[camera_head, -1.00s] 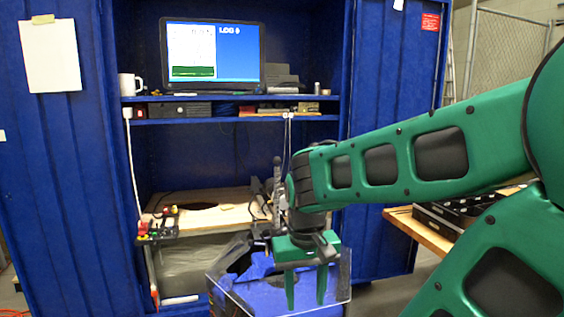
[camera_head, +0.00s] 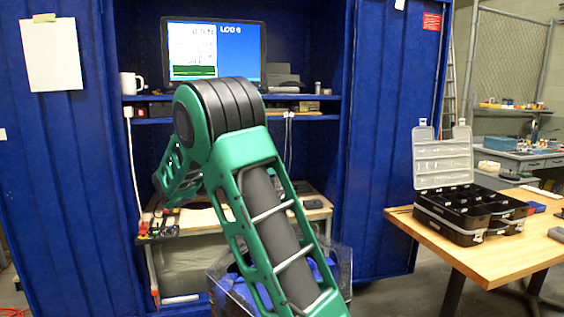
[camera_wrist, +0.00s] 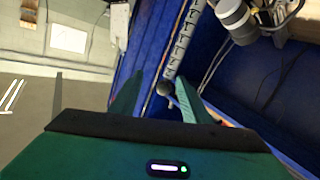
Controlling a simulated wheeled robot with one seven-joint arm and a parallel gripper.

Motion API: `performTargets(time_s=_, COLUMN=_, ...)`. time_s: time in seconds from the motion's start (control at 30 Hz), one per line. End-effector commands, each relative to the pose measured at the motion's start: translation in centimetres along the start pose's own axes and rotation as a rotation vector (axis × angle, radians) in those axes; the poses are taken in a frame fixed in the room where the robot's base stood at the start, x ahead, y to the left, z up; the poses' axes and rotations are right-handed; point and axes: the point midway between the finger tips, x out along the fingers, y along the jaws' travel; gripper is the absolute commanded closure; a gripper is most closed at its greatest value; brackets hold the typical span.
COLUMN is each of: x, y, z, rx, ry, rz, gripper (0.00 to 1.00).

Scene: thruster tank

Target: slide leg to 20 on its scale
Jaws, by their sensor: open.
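In the wrist view my gripper (camera_wrist: 160,80) is open, with its two green fingers apart. A dark ball knob (camera_wrist: 164,88) shows between the fingers in the picture, nearer the right finger. I cannot tell whether it is at the depth of the fingertips, and I see no clear contact. A grey bar with scale marks (camera_wrist: 183,42) runs up and right from beside the knob; its numbers are too small to read. I cannot tell where the leg stands on the scale. In the head view my own arm covers the bar, the knob and my gripper.
A wooden bench top (camera_head: 318,208) sits inside the blue cabinet (camera_head: 380,200), below a shelf with a monitor (camera_head: 213,50) and a mug (camera_head: 130,84). A clear bin (camera_head: 342,268) stands in front. At right a table (camera_head: 500,262) holds an open black organizer case (camera_head: 470,212).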

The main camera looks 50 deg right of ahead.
Motion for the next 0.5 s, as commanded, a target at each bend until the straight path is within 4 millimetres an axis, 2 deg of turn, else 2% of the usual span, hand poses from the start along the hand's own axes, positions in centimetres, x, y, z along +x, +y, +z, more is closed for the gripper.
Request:
performTargets(time_s=0.1, x=-0.8, y=-1.1, z=-1.3, rx=0.016, ry=0.077, rz=0.014, gripper=0.57)
performTargets(time_s=0.27, x=-0.9, y=-1.5, z=-2.1, rx=0.026, ry=0.119, rz=0.024, gripper=0.57)
performTargets(time_s=0.37, x=0.0, y=-1.5, z=-2.2, rx=0.028, ry=0.119, rz=0.026, gripper=0.57)
performTargets(time_s=0.5, x=2.3, y=-1.3, z=-2.5, rx=0.028, ry=0.118, rz=0.027, gripper=0.57)
